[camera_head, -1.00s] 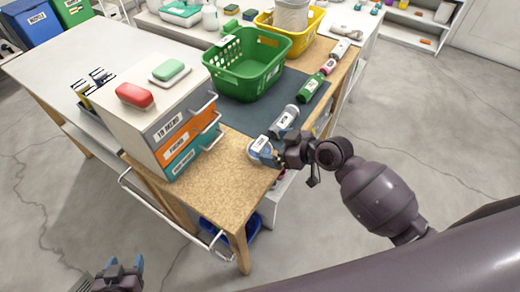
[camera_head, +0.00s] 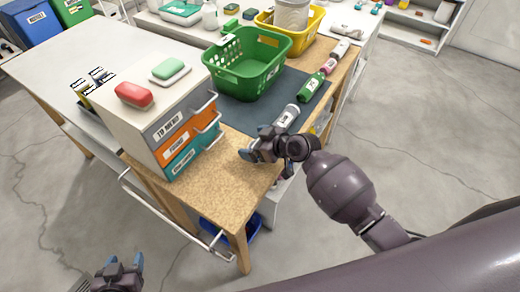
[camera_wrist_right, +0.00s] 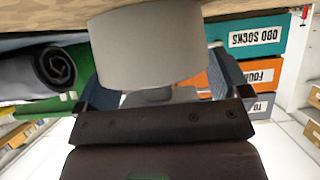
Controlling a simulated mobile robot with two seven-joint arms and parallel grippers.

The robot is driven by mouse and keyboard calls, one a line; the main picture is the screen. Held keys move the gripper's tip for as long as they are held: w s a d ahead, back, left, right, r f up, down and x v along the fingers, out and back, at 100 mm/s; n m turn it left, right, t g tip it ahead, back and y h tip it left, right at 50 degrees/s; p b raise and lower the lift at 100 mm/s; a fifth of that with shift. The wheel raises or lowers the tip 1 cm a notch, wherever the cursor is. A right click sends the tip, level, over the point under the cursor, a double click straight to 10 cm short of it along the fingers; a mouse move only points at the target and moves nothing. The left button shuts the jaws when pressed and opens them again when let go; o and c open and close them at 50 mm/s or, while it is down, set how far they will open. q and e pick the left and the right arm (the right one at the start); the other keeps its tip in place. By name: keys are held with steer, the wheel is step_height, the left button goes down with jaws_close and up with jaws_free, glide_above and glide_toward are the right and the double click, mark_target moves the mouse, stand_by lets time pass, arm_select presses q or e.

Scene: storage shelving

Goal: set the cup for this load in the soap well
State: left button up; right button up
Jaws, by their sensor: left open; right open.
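A pale grey-white round-sided piece, likely the cup (camera_wrist_right: 150,45), fills the space between the fingers in the right wrist view. My right gripper (camera_head: 266,156) is open at the near right corner of the wooden table, its fingers on both sides of this piece (camera_wrist_right: 158,80). I cannot tell whether they touch it. In the head view the gripper hides most of it, so its label does not show. My left gripper (camera_head: 121,264) is open and empty, low at the left, away from the table. I cannot make out a soap well.
A drawer unit (camera_head: 157,130) with labelled drawers stands left of my right gripper, bearing a red bar (camera_head: 134,94) and a green bar (camera_head: 168,69). A grey cylinder (camera_head: 287,116), a green bottle (camera_head: 309,87) and a green basket (camera_head: 240,72) stand or lie beyond it.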

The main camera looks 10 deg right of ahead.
steer(key=c, duration=0.9)
steer(key=shift+s+f, duration=0.1)
steer(key=shift+c, duration=1)
